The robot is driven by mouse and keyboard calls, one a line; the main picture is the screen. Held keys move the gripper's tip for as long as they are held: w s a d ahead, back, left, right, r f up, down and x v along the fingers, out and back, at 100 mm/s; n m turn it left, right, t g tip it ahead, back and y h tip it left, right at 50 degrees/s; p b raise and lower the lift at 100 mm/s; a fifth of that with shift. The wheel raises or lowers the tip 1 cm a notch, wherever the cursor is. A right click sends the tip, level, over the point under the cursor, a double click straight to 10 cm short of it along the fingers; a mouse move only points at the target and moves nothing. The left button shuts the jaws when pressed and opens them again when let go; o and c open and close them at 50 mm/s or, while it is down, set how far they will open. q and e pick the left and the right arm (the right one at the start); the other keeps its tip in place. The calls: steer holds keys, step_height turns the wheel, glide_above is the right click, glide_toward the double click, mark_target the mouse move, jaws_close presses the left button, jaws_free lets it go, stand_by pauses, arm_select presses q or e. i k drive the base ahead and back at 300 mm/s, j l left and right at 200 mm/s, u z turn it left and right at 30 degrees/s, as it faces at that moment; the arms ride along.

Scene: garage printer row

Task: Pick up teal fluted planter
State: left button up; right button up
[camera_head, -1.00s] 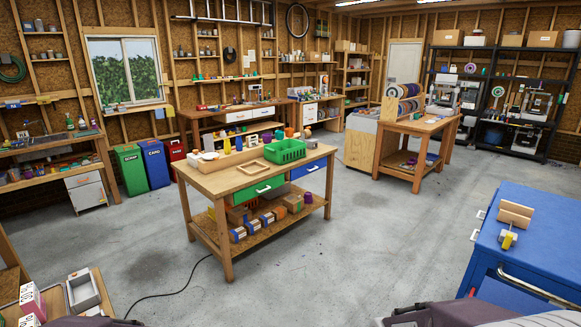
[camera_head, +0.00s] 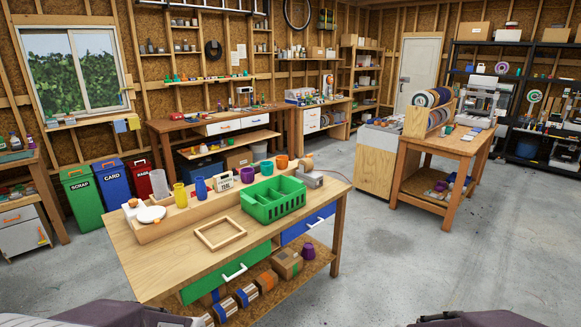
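A small teal cup-shaped pot (camera_head: 267,168), likely the teal fluted planter, stands toward the back of the wooden workbench (camera_head: 150,262), behind the green basket. It is too small here to make out fluting. Orange pots (camera_head: 282,161) stand just right of it. Only grey parts of my arms show at the bottom left and bottom right edges. Both grippers are out of view, so what they hold cannot be seen.
A green basket (camera_head: 262,208), a wooden frame (camera_head: 218,233), a yellow vase (camera_head: 180,196) and a blue vase (camera_head: 200,187) stand on the workbench. A purple pot (camera_head: 307,250) is on its lower shelf. Concrete floor (camera_head: 390,270) is clear to the right.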

mark_target(267, 167)
steer(key=i+l+u, duration=0.1)
steer(key=i+u, duration=0.3)
steer(key=i+l+u, duration=0.2)
steer(key=i+u, duration=0.15)
steer(key=i+l+u, duration=0.75)
steer(key=k+j, duration=0.1)
